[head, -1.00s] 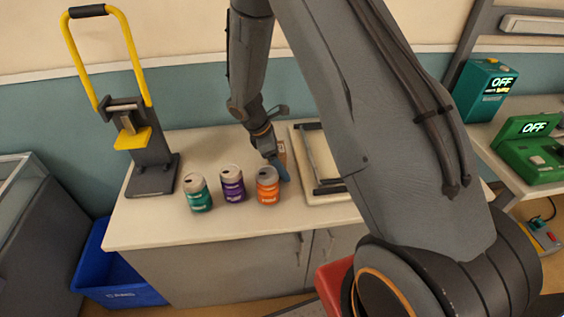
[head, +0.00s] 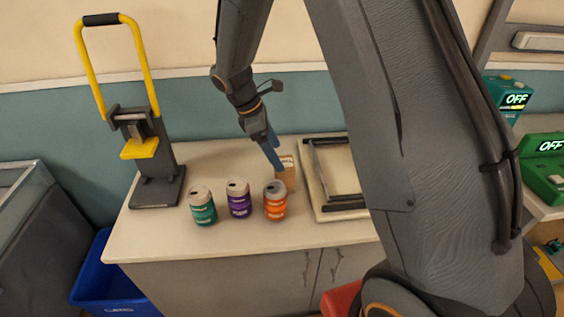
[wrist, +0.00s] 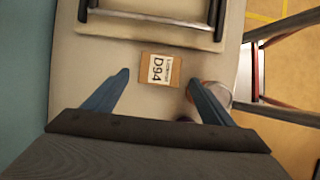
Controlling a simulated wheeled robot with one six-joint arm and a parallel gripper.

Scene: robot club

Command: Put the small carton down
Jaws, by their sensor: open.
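The small carton (head: 287,176) is a brown box with a white label. It stands on the counter behind the orange can and left of the framed tray. In the wrist view the carton (wrist: 160,70) shows its label reading "D94" and lies beyond the fingertips, between their lines. My gripper (head: 274,157) is open, its blue fingers pointing down above and beside the carton in the head view. In the wrist view my gripper (wrist: 158,77) has its two fingers wide apart with nothing between them.
Teal (head: 202,206), purple (head: 239,199) and orange (head: 275,201) cans stand in a row on the counter (head: 160,236). A pale board with a dark frame (head: 318,205) lies to the right. A yellow-handled press (head: 158,190) stands at left.

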